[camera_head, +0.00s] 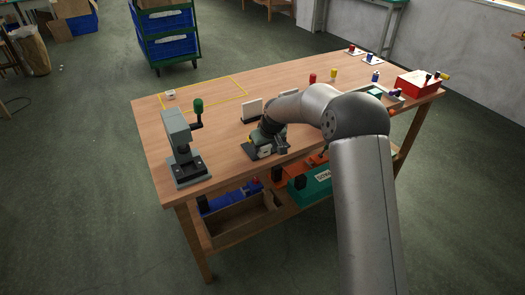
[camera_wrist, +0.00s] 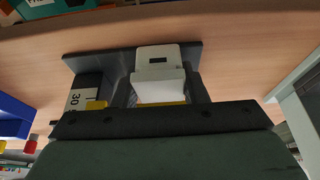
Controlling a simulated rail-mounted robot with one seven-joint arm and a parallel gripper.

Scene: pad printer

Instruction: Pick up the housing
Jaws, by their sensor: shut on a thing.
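A cream-white housing (camera_wrist: 158,68) with a small dark slot is between my fingers in the wrist view. It sits over a dark flat plate (camera_wrist: 190,54); I cannot tell whether it touches the plate. In the head view the housing (camera_head: 265,152) shows as a small pale patch under my gripper (camera_head: 269,143), low over the table's front part. My gripper also shows in the wrist view (camera_wrist: 160,92) and is shut on the housing. The fingers partly hide its lower end. Another small white piece (camera_head: 170,94) lies inside the yellow outline.
The grey press with a green-knobbed lever (camera_head: 180,138) stands to the left. A black stand with a white panel (camera_head: 251,110) is behind my gripper. A red box (camera_head: 416,84) and several small coloured items are at the right. The outlined area (camera_head: 215,93) is mostly clear.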

